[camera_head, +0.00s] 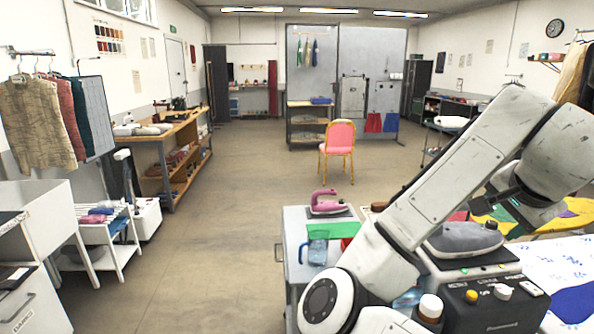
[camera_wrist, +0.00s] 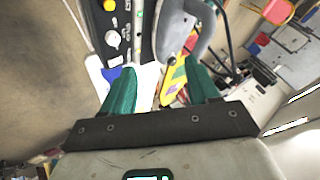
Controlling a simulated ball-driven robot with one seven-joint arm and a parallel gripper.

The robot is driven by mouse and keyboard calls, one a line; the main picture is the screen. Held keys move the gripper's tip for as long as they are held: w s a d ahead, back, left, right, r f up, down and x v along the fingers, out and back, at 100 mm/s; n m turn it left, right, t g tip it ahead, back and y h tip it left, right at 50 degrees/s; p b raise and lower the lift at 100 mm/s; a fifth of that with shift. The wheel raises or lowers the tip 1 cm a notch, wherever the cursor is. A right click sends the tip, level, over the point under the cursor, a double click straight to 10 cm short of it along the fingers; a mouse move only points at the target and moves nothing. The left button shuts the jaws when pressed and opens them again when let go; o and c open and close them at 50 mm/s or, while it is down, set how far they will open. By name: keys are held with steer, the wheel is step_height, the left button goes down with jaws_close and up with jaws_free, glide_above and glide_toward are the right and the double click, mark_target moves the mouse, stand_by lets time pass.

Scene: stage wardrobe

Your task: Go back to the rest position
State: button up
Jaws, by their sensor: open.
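My gripper (camera_wrist: 160,88) shows in the wrist view with its two green fingers apart and nothing between them. Beyond the fingers, that view shows the dark control panel (camera_wrist: 112,28) of a steam station and a grey iron (camera_wrist: 190,35). In the head view my white arm (camera_head: 450,165) is raised and bent across the right side. The grey iron (camera_head: 463,239) rests on the steam station (camera_head: 490,310), low and right, beside and partly behind my arm.
A grey cart (camera_head: 294,222) left of my arm holds a pink iron (camera_head: 326,204), a blue jug (camera_head: 318,248) and a green cloth (camera_head: 325,230). A white patterned cloth (camera_head: 565,262) lies at right. A pink chair (camera_head: 339,140) stands farther back. The floor (camera_head: 215,230) at left centre is clear.

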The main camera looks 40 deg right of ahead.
steer(key=w+a+f+n+t, duration=0.1)
steer(key=w+a+f+n, duration=0.45)
steer(key=f+n, duration=0.2)
steer(key=w+a+f+n+t, duration=0.1)
steer(key=w+a+f+n, duration=0.45)
steer(key=f, duration=0.35)
steer(key=s+a+f+n+g+y, duration=0.1)
steer(key=s+a+f+n+y, duration=0.25)
steer(key=a+f, duration=0.65)
steer(key=s+a+f+n+y, duration=0.3)
steer(key=s+a+f+n, duration=0.2)
steer(key=a+f, duration=0.45)
steer(key=s+f+g, duration=0.3)
steer(key=s+f, duration=0.2)
steer(key=s, duration=0.4)
steer(key=shift+s+f+m+g, duration=0.25)
steer(key=shift+s+m+g, duration=0.05)
steer(key=shift+m+g, duration=0.1)
